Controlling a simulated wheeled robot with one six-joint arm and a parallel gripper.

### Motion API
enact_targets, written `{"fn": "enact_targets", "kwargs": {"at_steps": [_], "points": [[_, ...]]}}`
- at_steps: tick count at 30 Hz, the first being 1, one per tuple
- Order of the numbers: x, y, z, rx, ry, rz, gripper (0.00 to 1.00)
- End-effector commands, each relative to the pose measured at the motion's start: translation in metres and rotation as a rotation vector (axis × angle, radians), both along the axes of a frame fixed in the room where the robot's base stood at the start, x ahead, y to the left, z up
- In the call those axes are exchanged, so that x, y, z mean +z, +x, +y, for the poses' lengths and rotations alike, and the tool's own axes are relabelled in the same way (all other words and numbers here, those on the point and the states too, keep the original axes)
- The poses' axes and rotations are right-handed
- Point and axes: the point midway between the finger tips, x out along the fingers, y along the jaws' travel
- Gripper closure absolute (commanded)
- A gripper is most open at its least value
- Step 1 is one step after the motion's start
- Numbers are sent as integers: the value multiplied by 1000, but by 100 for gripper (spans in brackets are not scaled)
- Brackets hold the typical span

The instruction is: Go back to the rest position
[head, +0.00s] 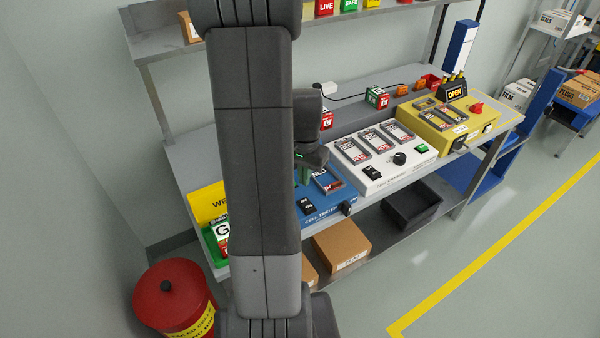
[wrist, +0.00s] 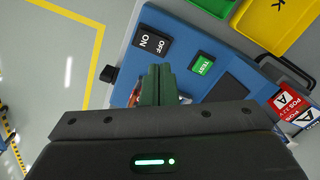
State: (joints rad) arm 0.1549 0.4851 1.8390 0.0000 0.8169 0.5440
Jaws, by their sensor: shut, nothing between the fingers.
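My gripper (wrist: 157,84) shows in the wrist view with its two dark green fingers together and nothing between them. It points down over the blue cell tester (wrist: 172,48), near the ON/OFF switch (wrist: 150,41) and the green TEST button (wrist: 202,64). In the head view my gripper (head: 304,173) is partly hidden behind my own arm. The blue cell tester (head: 322,211) is at the left part of the bench there. I cannot tell whether the fingertips touch its top.
A white box (head: 384,178) and a yellow box (head: 462,134) stand right of the tester. A yellow bin and green bin (head: 212,247) are left. A shelf (head: 165,46) runs above the bench. A red drum (head: 170,295) stands at lower left. The floor at right is clear.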

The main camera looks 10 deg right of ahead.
Motion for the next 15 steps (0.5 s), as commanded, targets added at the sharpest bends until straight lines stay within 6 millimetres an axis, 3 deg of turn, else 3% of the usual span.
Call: {"fn": "enact_targets", "kwargs": {"at_steps": [15], "points": [[-7, 0, 0, 0, 1, 1, 100]]}}
